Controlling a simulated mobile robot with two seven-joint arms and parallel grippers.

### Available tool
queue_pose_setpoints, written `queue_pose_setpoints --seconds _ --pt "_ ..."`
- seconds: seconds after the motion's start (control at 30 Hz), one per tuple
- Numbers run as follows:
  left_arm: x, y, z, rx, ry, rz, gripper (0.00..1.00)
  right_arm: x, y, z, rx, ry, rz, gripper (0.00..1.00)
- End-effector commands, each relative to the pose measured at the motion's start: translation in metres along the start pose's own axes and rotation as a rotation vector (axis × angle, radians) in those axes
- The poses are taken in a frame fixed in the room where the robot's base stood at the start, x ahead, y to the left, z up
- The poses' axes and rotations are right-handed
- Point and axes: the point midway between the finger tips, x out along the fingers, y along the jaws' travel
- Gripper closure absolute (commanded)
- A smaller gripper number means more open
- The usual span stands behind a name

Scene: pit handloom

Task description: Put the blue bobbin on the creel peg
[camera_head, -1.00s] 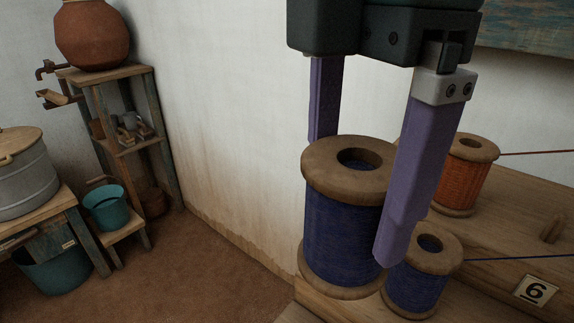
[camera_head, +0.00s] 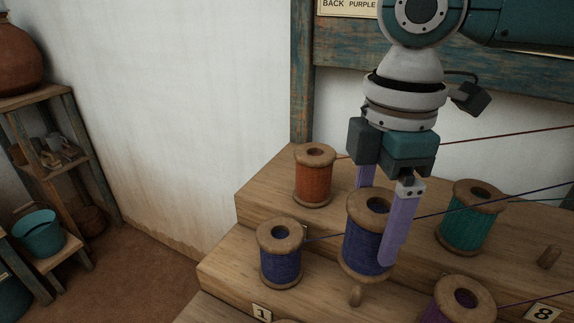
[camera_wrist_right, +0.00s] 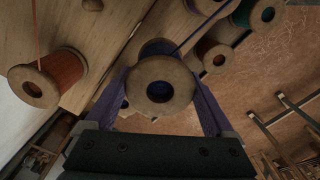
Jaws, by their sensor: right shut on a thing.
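The blue bobbin (camera_head: 361,246), with wooden flanges, is upright between the two purple fingers of my right gripper (camera_head: 376,238), which is shut on it. In the head view it is over the stepped wooden creel, behind a bare short peg (camera_head: 355,296). I cannot tell whether its base touches the wood. In the right wrist view the held bobbin's round flange (camera_wrist_right: 180,80) and centre hole face the camera, between the fingers. A second blue bobbin (camera_head: 281,262) stands on the creel to the left. My left gripper is not in view.
An orange bobbin (camera_head: 314,178) stands behind left, a teal one (camera_head: 468,222) to the right and a purple one (camera_head: 459,303) at front right. Another bare peg (camera_head: 548,257) is at far right, near label 8 (camera_head: 541,314). Threads run rightward from bobbins.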

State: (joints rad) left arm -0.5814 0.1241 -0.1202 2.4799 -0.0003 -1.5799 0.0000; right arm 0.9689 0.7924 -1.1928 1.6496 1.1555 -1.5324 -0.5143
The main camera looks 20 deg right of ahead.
Motion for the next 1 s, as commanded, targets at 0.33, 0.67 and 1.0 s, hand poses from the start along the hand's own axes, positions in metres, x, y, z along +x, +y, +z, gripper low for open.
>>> queue_pose_setpoints --seconds 0.33,0.67,1.0 --pt "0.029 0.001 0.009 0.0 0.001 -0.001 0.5 0.025 0.0 0.0 0.0 -0.001 0.0 0.73" --pt "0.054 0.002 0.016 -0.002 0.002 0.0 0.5 0.044 0.0 0.0 0.0 -0.001 0.001 0.73" --pt "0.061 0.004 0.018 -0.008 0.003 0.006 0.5 0.068 -0.001 0.0 0.0 -0.001 -0.001 0.73"
